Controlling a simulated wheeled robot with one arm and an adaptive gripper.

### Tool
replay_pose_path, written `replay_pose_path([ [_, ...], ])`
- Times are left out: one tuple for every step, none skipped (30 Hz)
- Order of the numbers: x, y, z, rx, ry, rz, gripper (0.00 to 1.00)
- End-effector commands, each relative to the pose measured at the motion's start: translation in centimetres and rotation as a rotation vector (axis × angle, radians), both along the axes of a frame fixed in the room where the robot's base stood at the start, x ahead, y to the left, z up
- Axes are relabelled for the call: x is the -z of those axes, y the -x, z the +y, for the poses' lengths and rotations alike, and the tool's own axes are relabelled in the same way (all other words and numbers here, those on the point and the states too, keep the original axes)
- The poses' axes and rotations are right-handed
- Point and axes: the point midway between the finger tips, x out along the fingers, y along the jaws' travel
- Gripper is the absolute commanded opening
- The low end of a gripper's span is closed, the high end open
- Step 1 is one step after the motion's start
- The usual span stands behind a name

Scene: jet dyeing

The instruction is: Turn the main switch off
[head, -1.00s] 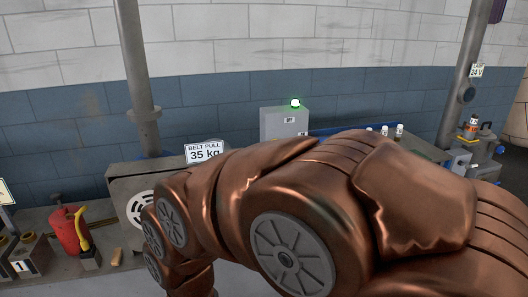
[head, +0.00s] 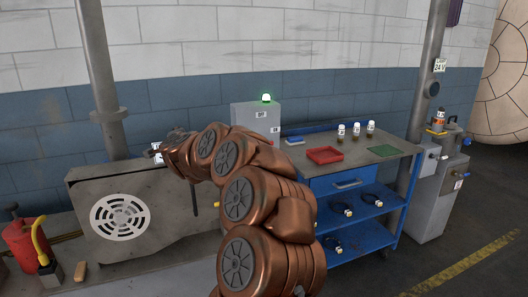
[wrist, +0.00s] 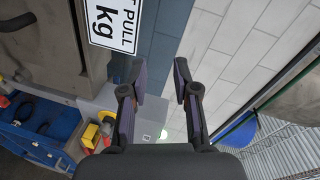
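The grey control cabinet (head: 257,119) with a lit green lamp (head: 266,98) stands behind my arm in the head view. No main switch can be made out on it there. In the wrist view, a red and yellow fitting (wrist: 92,133), which may be the main switch, shows at the lower left beside the grey cabinet (wrist: 148,125). My gripper (wrist: 160,78) is open, with its two fingers apart and nothing between them. In the head view, my gripper (head: 172,146) is small and partly hidden by my arm, left of the cabinet.
A grey machine guard (head: 150,212) with a round vent stands at left, near a red can (head: 25,246). A blue workbench (head: 345,183) with a red tray (head: 325,155) and several bottles stands right. The belt-pull sign (wrist: 114,20) is close to my gripper.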

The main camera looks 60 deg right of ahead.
Motion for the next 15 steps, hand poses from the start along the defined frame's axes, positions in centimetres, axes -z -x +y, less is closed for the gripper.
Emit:
replay_pose_path([
  [1.8,1.6,-4.5,0.125,-0.019,-0.029,0.30],
  [2.7,2.7,-6.8,0.196,-0.030,-0.043,0.30],
  [3.7,4.3,-9.6,0.286,-0.038,-0.059,0.30],
  [4.3,5.6,-11.5,0.351,-0.043,-0.072,0.30],
  [4.9,6.9,-13.2,0.411,-0.047,-0.084,0.30],
  [5.7,8.5,-15.2,0.483,-0.052,-0.096,0.30],
  [6.3,9.7,-16.4,0.531,-0.052,-0.101,0.30],
  [6.9,10.7,-17.4,0.571,-0.054,-0.106,0.30],
  [7.5,11.9,-18.5,0.621,-0.055,-0.111,0.30],
  [7.8,12.8,-19.2,0.652,-0.054,-0.115,0.30],
  [8.0,13.5,-19.7,0.676,-0.055,-0.118,0.30],
  [8.3,14.1,-20.3,0.701,-0.056,-0.121,0.30],
  [8.5,14.5,-20.6,0.715,-0.056,-0.124,0.30],
  [8.6,14.8,-20.8,0.726,-0.056,-0.125,0.30],
  [8.6,15.1,-21.0,0.735,-0.056,-0.126,0.30],
])
